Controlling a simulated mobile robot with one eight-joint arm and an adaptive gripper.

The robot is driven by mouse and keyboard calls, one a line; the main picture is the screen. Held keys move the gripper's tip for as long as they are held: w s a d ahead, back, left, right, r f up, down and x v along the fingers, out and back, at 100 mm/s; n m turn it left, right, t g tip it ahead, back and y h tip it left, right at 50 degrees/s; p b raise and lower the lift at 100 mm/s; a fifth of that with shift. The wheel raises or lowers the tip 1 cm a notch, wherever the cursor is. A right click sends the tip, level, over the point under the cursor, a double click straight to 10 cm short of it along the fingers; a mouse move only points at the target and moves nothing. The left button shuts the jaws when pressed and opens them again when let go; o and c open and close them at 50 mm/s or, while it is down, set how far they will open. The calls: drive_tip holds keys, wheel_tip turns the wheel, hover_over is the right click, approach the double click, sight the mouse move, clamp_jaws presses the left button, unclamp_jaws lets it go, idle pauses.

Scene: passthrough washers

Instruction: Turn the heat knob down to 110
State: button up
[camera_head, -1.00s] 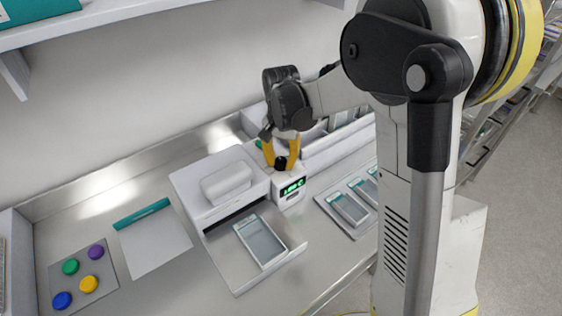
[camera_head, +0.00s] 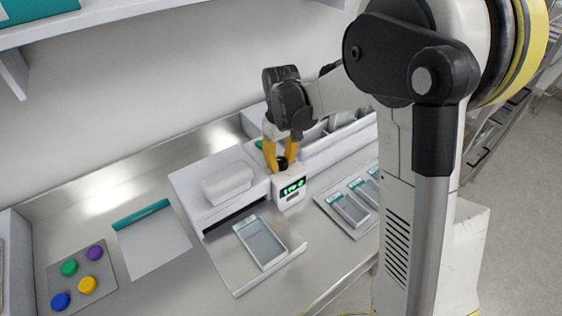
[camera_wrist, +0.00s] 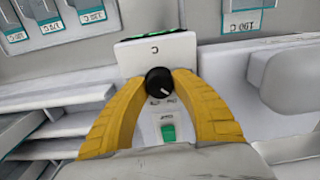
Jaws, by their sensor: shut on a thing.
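The heat knob (camera_wrist: 159,81) is a black round dial with a light pointer mark, on top of a small white control box (camera_wrist: 150,55). In the head view the knob (camera_head: 282,162) sits just behind the box's green lit display (camera_head: 293,187), whose digits are too small to read surely. My gripper (camera_wrist: 159,84) has its two yellow fingers shut on the knob, one on each side. A green switch (camera_wrist: 168,132) is on the box near the knob in the wrist view.
The white machine (camera_head: 215,215) with a lid handle stands left of the box, a pouch (camera_head: 260,243) on its front tray. Labelled pouches (camera_head: 350,208) lie to the right. Several coloured buttons (camera_head: 87,284) sit on a pad at lower left. Bins stand behind the gripper.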

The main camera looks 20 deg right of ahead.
sight(281, 161)
drive_tip(key=n, duration=0.5)
drive_tip(key=shift+n, duration=0.3)
drive_tip(key=n, duration=0.4)
drive_tip(key=shift+n, duration=0.3)
clamp_jaws()
drive_tip(key=o, duration=1.3)
unclamp_jaws()
drive_tip(key=shift+c, duration=0.2)
wheel_tip(281, 161, up, 12)
drive_tip(key=shift+s, duration=0.1)
